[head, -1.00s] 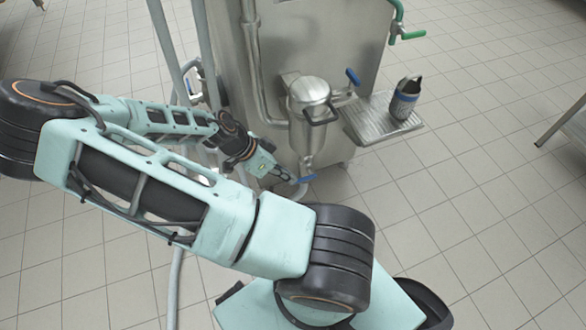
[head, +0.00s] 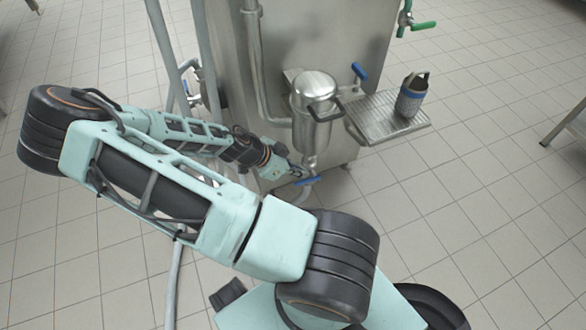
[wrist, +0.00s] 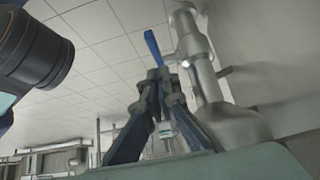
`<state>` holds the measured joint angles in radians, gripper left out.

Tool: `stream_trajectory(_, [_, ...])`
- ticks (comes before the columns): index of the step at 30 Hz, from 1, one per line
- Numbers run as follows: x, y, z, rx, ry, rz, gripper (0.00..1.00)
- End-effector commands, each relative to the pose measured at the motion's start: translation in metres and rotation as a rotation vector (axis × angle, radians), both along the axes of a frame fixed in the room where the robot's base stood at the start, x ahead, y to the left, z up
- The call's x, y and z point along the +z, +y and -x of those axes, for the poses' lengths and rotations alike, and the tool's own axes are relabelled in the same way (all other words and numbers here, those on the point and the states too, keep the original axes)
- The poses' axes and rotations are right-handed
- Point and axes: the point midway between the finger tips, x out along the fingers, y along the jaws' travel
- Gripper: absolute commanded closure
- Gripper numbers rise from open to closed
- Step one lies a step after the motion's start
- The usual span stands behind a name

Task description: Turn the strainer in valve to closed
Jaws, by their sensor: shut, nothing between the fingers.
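The strainer (head: 313,103) is an upright steel canister with a black handle on the front of the steel machine. A blue lever (head: 306,181) sits low under it, at the pipe below the canister. A second blue lever (head: 359,72) stands up at the strainer's upper right. I cannot tell from any label which is the strainer in valve. My gripper (head: 297,171) is shut and empty, close to the low lever. In the wrist view my shut fingertips (wrist: 160,80) are just short of a blue lever (wrist: 153,46), beside a steel pipe (wrist: 194,55). Contact is unclear.
A steel drip tray (head: 372,123) with a dark grey and blue cup (head: 412,95) is right of the strainer. A green-handled valve (head: 424,26) is at the upper right. A hose (head: 176,270) runs down at the left.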

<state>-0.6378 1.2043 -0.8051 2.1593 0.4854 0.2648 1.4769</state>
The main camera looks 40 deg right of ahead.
Motion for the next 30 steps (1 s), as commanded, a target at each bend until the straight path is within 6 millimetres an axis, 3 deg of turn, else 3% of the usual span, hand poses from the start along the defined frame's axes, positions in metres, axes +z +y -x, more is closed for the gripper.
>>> stream_trajectory(1, [-0.011, 0.001, 0.000, 0.001, 0.001, 0.000, 1.00])
stream_trajectory(6, [-0.023, 0.003, -0.001, 0.001, 0.000, 0.000, 1.00])
stream_trajectory(18, [-0.025, 0.004, -0.001, 0.001, -0.001, 0.000, 1.00])
stream_trajectory(24, [-0.044, 0.009, -0.002, 0.002, 0.001, 0.000, 1.00])
stream_trajectory(30, [-0.045, 0.011, -0.002, 0.001, 0.000, -0.004, 1.00])
